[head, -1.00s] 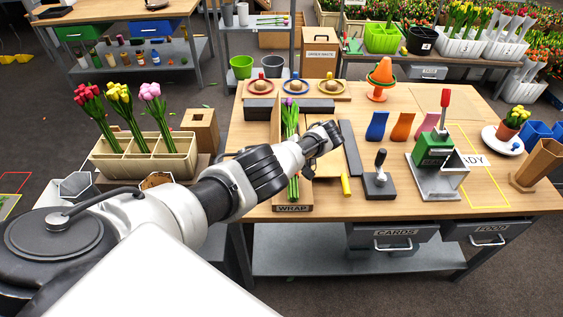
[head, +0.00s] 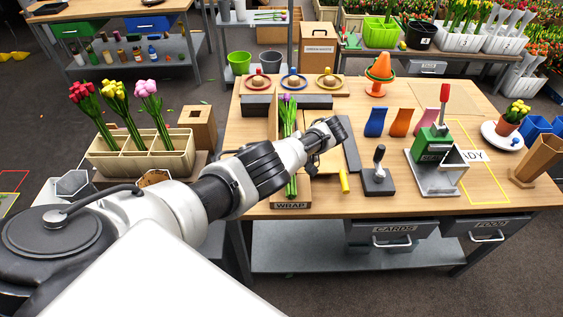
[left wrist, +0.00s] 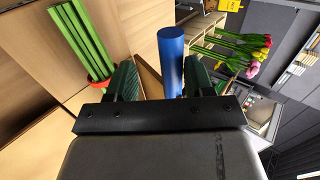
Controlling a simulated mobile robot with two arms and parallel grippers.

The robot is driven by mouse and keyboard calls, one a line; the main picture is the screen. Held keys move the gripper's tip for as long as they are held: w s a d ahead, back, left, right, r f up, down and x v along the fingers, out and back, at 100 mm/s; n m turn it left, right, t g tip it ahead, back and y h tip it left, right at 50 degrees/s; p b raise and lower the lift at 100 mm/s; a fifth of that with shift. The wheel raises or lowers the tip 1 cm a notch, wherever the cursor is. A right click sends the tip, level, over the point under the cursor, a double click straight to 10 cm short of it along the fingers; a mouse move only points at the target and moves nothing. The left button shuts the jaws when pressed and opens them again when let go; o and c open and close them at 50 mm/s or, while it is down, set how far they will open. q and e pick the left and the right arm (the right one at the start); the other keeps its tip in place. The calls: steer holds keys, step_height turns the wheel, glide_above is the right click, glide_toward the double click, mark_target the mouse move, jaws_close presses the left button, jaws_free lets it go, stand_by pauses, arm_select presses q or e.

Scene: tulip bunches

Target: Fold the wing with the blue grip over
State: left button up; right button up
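The wrap stand, labelled WRAP (head: 291,205), stands on the table and holds a tulip bunch (head: 288,118) with purple heads and green stems. A thin wooden wing stands upright along its left side (head: 273,118). A yellow grip (head: 344,180) shows at the stand's right. The blue grip (left wrist: 171,58) is an upright-looking cylinder in the left wrist view, between the fingers of my left gripper (left wrist: 160,82), beside a brown wooden edge (left wrist: 149,78). The fingers are apart, with a gap on the left finger's side. In the head view my arm hides the blue grip. My right gripper is not visible.
A dark bar (head: 351,145) and a small black lever stand (head: 379,180) lie right of the stand. A green press (head: 432,150) stands farther right. A planter (head: 145,150) with tulips is left of the table. Coloured rings line the back.

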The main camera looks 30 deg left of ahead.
arm_select(q)
steer(key=b+v, duration=0.3)
steer(key=v, duration=0.6)
steer(key=shift+w+d+r+b, duration=0.2)
steer(key=shift+d+b, duration=0.05)
steer(key=shift+b, duration=0.15)
